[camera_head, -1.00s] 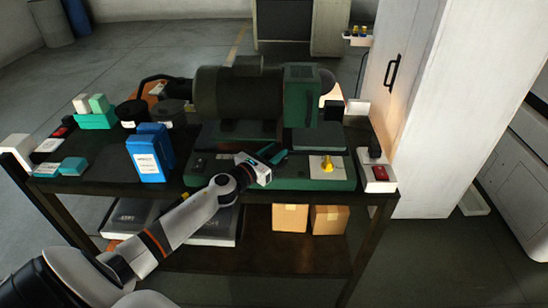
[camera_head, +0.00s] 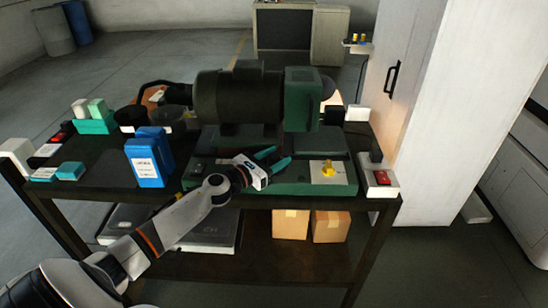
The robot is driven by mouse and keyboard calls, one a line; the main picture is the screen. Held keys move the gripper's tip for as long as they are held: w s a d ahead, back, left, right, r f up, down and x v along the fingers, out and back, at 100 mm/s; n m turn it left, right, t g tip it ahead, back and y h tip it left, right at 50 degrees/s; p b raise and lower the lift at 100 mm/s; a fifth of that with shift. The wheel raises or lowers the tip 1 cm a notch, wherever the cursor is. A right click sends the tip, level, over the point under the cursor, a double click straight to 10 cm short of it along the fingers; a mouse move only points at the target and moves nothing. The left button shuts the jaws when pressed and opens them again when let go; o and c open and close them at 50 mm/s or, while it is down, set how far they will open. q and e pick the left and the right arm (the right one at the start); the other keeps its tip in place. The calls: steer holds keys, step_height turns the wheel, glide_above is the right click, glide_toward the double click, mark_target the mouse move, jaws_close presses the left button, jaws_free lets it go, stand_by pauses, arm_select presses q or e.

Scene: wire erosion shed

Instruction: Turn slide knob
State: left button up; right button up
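A yellow knob (camera_head: 328,170) stands on a white plate (camera_head: 343,174) at the right end of the green machine base (camera_head: 305,187). I cannot tell whether this is the slide knob. My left gripper (camera_head: 277,158) reaches over the front of the base, left of the yellow knob and apart from it. Its two teal fingers are spread with nothing visible between them. A small dark part (camera_head: 199,168) sits on the base's left end. My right gripper is out of view.
A dark motor with a green housing (camera_head: 301,98) rises behind the gripper. Blue containers (camera_head: 148,160) stand to the left, and a white box with a red switch (camera_head: 381,178) to the right. Cardboard boxes (camera_head: 290,223) lie on the lower shelf. A white cabinet (camera_head: 440,120) stands at right.

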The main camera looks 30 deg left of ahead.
arm_select(q)
steer(key=shift+w+a+r, duration=0.1)
steer(key=shift+a+r, duration=0.05)
steer(key=shift+a, duration=0.05)
stand_by(0.3)
